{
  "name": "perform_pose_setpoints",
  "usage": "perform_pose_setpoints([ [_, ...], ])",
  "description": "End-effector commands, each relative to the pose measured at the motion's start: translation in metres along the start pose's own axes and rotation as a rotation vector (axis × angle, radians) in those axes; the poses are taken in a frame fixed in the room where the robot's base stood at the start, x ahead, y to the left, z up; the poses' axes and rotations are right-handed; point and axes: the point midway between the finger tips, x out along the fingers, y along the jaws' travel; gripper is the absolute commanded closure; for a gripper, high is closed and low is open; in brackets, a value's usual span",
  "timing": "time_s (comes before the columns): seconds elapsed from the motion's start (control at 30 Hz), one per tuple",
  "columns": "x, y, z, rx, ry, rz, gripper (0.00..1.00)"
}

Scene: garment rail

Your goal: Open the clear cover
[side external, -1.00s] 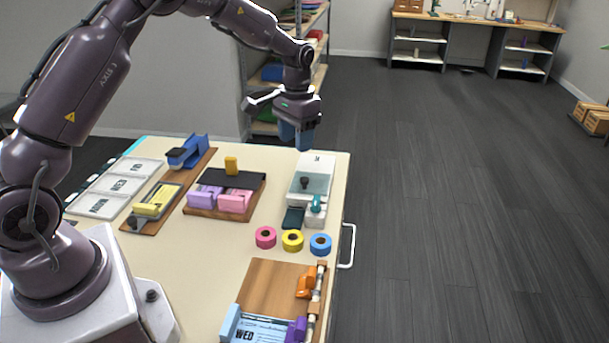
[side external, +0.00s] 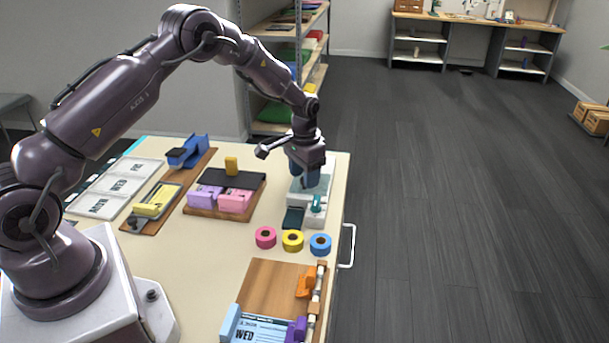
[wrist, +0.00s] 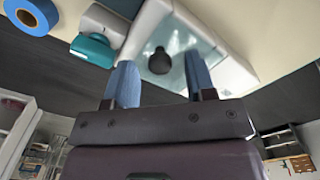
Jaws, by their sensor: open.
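The clear cover (wrist: 197,42) is a see-through panel on a white device (side external: 317,213) near the table's right edge. A dark round knob (wrist: 159,61) stands on the cover. In the wrist view my gripper (wrist: 160,78) is open, with one blue finger on each side of the knob and visible space between them. In the side view my gripper (side external: 304,181) is low over the cover and hides most of it. The cover looks closed. I cannot tell whether the fingers touch it.
A teal part (side external: 317,203) and a dark green pad (side external: 293,218) sit at the device's near end. Pink (side external: 265,237), yellow (side external: 292,240) and blue (side external: 320,244) tape rolls lie in front. A wooden board with pink and lilac blocks (side external: 235,201) stands to the left.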

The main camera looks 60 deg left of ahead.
Motion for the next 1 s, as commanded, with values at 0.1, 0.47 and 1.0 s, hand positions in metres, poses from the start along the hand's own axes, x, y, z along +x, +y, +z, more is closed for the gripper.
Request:
perform_pose_setpoints([
  [0.1, 0.006, 0.000, 0.000, 0.000, 0.001, 0.000, 0.50],
  [0.47, 0.006, 0.000, 0.000, 0.000, 0.002, -0.001, 0.70],
  [1.0, 0.007, -0.020, -0.022, -0.001, 0.004, -0.001, 1.00],
])
